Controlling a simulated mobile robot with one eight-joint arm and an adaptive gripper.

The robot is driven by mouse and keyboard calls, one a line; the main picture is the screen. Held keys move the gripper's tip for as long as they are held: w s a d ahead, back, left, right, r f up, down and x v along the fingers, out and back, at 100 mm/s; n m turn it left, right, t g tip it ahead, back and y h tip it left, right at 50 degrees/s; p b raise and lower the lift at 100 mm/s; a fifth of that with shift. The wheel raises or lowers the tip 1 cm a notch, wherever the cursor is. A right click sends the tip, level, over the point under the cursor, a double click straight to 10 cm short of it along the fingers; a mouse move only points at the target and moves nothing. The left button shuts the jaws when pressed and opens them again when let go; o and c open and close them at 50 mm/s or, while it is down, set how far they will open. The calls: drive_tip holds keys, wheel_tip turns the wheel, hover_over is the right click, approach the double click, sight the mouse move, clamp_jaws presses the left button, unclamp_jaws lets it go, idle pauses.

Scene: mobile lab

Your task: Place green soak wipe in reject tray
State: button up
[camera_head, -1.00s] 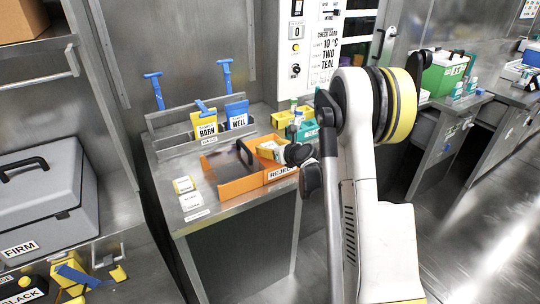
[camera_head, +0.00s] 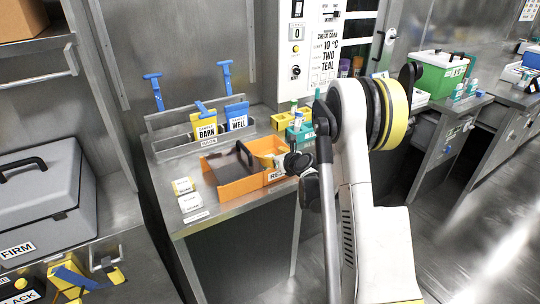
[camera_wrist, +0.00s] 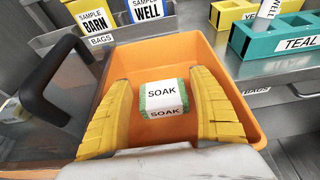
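The green soak wipe (camera_wrist: 164,97), a small white block with green edges and SOAK labels, shows in the wrist view over the floor of the orange reject tray (camera_wrist: 255,125). It is between the two yellow fingers of my gripper (camera_wrist: 163,85). A narrow orange gap shows at its left side, so the fingers look open around it; whether it rests on the tray floor is hard to tell. In the head view my gripper (camera_head: 271,156) is over the right part of the reject tray (camera_head: 240,188). The wipe is not clear there.
A black handle (camera_wrist: 50,75) rises at the tray's left. Behind are a yellow BARN bag (camera_head: 206,128) and a blue WELL bag (camera_head: 237,112). A teal rack (camera_wrist: 285,40) stands at right. Small cards (camera_head: 185,188) lie left of the tray on the metal bench.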

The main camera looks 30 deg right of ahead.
drive_tip(key=shift+r, duration=0.15)
drive_tip(key=shift+r, duration=0.35)
drive_tip(key=p+v, duration=0.4)
drive_tip(key=v, duration=0.7)
drive_tip(key=s+a+r+n+g+y, duration=0.1)
drive_tip(key=s+a+r+n+g, duration=0.1)
drive_tip(key=s+a+r+n, duration=0.5)
drive_tip(key=s+a+r+n+g, duration=0.2)
drive_tip(key=a+r+n, duration=0.1)
drive_tip(key=a+n, duration=0.65)
drive_tip(key=s+a+r+n+g, duration=0.1)
drive_tip(key=s+a+n, duration=0.1)
drive_tip(key=s+n, duration=0.7)
drive_tip(key=s+a+n+g+h, duration=0.1)
drive_tip(key=s+a+n, duration=0.2)
drive_tip(key=s+n, duration=0.7)
drive_tip(key=shift+a+r+g, duration=0.3)
drive_tip(key=shift+a+r, duration=0.05)
drive_tip(key=shift+r, duration=0.05)
drive_tip(key=shift+c, duration=0.6)
